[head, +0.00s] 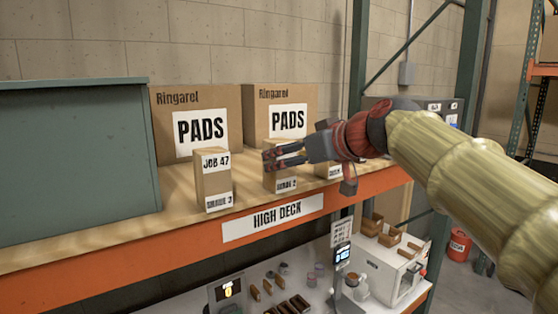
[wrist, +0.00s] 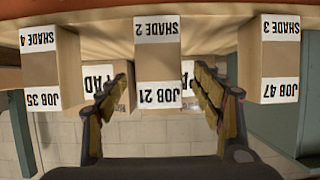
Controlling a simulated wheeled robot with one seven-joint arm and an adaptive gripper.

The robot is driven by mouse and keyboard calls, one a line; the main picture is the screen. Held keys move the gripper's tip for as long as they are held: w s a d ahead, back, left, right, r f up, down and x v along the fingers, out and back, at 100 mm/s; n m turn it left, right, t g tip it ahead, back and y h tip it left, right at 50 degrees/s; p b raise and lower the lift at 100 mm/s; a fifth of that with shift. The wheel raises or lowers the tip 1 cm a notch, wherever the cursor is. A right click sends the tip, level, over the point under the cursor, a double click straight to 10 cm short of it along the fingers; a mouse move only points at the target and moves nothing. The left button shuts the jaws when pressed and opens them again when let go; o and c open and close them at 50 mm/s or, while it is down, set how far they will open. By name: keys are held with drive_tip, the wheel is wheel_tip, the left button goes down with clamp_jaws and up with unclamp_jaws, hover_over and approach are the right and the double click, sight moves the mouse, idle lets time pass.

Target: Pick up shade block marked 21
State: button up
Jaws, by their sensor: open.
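The block marked JOB 21 and SHADE 2 (wrist: 157,62) is a tan upright box with white labels. It stands in the middle of the wrist view, which shows the scene upside down. In the head view the same block (head: 281,183) stands on the shelf, its upper part largely covered by my gripper (head: 286,157). My gripper is open, with one finger on each side of the block in the wrist view (wrist: 161,78). Gaps show between the fingers and the block. I cannot tell how far the fingertips reach along its sides.
The JOB 47, SHADE 3 block (head: 213,182) stands left in the head view. The JOB 35, SHADE 4 block (wrist: 50,68) stands on the other side. PADS cartons (head: 200,125) stand behind, and a grey-green cabinet (head: 75,160) at left. An orange beam (head: 190,245) edges the shelf.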

drive_tip(key=p+x, duration=0.2)
drive_tip(key=x, duration=0.2)
drive_tip(key=shift+w+a, duration=0.2)
drive_tip(key=shift+w, duration=0.15)
drive_tip(key=shift+s, duration=0.1)
drive_tip(key=shift+c, duration=0.2)
drive_tip(key=c, duration=1.4)
